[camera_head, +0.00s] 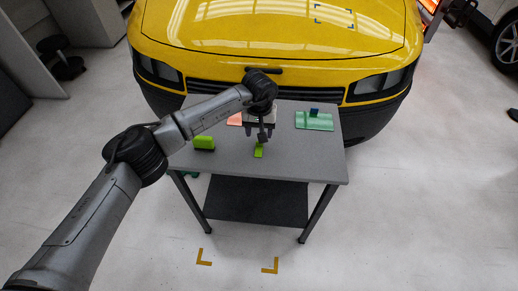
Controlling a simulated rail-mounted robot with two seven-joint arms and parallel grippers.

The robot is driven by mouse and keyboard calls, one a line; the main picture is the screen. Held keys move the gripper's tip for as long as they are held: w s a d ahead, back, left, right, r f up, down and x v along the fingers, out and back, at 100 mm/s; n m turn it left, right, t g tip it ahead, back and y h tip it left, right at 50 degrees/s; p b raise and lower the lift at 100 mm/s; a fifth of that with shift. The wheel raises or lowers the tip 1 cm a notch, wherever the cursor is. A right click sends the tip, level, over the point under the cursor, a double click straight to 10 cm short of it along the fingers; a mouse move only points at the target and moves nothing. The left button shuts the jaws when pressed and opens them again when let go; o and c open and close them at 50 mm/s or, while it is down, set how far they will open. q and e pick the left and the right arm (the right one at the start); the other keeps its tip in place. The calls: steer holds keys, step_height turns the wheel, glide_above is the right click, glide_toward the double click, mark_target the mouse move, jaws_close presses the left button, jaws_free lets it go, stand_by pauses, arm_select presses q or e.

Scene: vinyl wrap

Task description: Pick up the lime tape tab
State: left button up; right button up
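A small lime tab (259,151) lies on the grey table (300,165), near the middle of its front half. My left gripper (259,132) points down just behind and above the tab in the picture. Its two fingers look spread apart with nothing visible between them. I cannot tell the exact height of the fingers above the table. My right gripper is not in view.
A lime-green block (204,143) stands left of the tab. A salmon piece (235,119) is partly hidden behind my arm. A yellow car (270,40) stands directly behind the table.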

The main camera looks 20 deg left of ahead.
mark_target(259, 147)
arm_select(q)
steer(key=shift+f+b, duration=1.05)
steer(key=shift+f, duration=1.9)
steer(key=shift+c, duration=0.6)
steer(key=c, duration=0.9)
